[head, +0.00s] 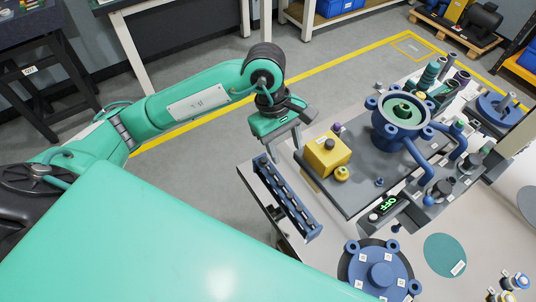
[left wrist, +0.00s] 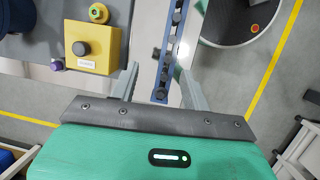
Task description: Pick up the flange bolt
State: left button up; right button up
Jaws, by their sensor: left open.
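Several dark flange bolts stand in a row in a long blue rack (head: 303,214) at the table's left edge. The rack also shows in the left wrist view (left wrist: 157,86), with dark bolt heads along it; a bolt (left wrist: 161,94) is near its lower end. My left gripper (head: 283,147) is open and empty, pointing down just beyond the rack's far end. In the left wrist view its two fingers (left wrist: 159,78) appear on either side of the rack's end, apart from the bolts. A small blue bolt-like piece (head: 379,181) stands on the dark plate. My right gripper is not in view.
A yellow box with a dark knob (head: 326,154) stands close right of my left gripper. A round blue flange (head: 376,272) lies at the front. Open floor lies left of the table.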

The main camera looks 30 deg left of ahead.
pick_arm(q)
jog(key=w+a+y, duration=0.3)
jog(key=a, duration=0.3)
send_over(264, 161)
jog(key=shift+t, duration=0.4)
jog(key=f, duration=0.6)
jog(key=shift+w+d+f, duration=0.15)
jog(key=shift+d+f, duration=0.15)
jog(key=shift+d, duration=0.05)
jog(key=shift+f, duration=0.55)
jog(key=shift+a+f, duration=0.1)
jog(key=shift+f, duration=0.35)
jog(key=shift+a+f+p, duration=0.15)
jog(key=shift+f+p, duration=0.05)
jog(key=shift+f, duration=0.9)
jog(key=shift+a+f+p, duration=0.1)
jog(key=shift+f+p, duration=0.1)
jog(key=shift+f, duration=0.9)
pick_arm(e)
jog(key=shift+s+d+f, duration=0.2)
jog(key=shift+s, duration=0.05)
pick_arm(q)
jog(key=shift+c, duration=0.5)
grip_shut()
